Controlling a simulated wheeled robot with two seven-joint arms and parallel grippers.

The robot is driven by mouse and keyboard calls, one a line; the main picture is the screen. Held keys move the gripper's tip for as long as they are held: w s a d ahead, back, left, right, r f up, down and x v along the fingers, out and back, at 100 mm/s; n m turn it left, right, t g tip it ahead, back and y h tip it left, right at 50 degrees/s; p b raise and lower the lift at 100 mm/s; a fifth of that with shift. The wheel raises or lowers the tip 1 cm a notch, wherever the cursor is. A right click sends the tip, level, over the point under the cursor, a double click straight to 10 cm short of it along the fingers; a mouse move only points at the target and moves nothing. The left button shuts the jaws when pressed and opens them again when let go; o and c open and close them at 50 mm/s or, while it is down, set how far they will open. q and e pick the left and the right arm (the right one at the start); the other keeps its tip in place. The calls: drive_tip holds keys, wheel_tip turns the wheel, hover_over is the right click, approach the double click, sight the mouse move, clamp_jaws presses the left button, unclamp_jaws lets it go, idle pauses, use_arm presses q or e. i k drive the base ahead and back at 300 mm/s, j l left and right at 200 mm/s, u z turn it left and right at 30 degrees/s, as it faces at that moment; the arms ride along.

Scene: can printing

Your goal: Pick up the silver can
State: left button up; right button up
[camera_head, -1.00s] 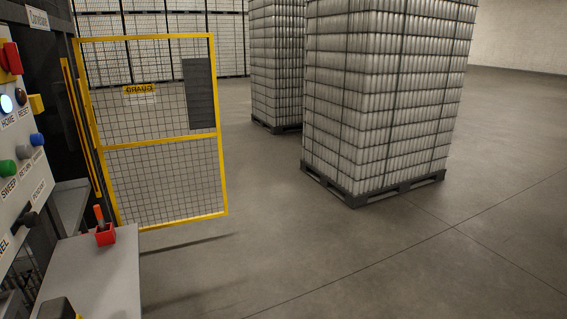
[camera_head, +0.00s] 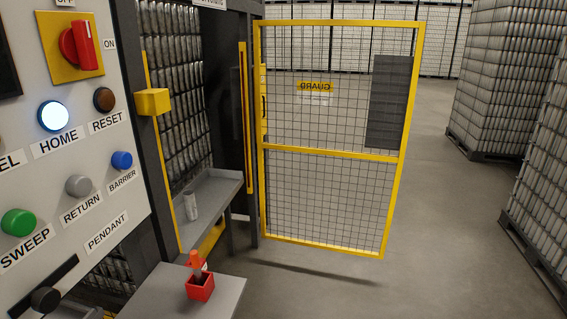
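A small silver can (camera_head: 191,206) stands upright on a grey ledge (camera_head: 216,188) inside the dark machine frame, left of centre. Many silver cans (camera_head: 180,100) are stacked in rows behind it. Neither of my grippers shows in the head view.
A control panel (camera_head: 75,190) with labelled buttons fills the left. A yellow mesh guard door (camera_head: 335,155) stands open right of the ledge. A red holder (camera_head: 200,288) sits on a grey table (camera_head: 228,292) in front. Wrapped can pallets (camera_head: 500,80) stand at right; floor between is clear.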

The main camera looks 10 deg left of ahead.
sight(189, 200)
drive_tip(key=i+u, duration=0.1)
drive_tip(key=i, duration=1.35)
drive_tip(key=i+u, duration=0.2)
drive_tip(key=i, duration=0.15)
drive_tip(key=i+l+u, duration=0.25)
drive_tip(key=i+u, duration=0.2)
drive_tip(key=u, duration=0.2)
drive_tip(key=i+u, duration=0.2)
drive_tip(key=u, duration=0.15)
drive_tip(key=i+l+u, duration=0.1)
drive_tip(key=u, duration=0.3)
drive_tip(key=i+l+u, duration=0.15)
drive_tip(key=u, duration=0.2)
drive_tip(key=i+u, duration=0.3)
drive_tip(key=u, duration=0.2)
drive_tip(key=i+l+u, duration=0.2)
drive_tip(key=u, duration=0.3)
drive_tip(key=i+l+u, duration=0.25)
drive_tip(key=u, duration=0.2)
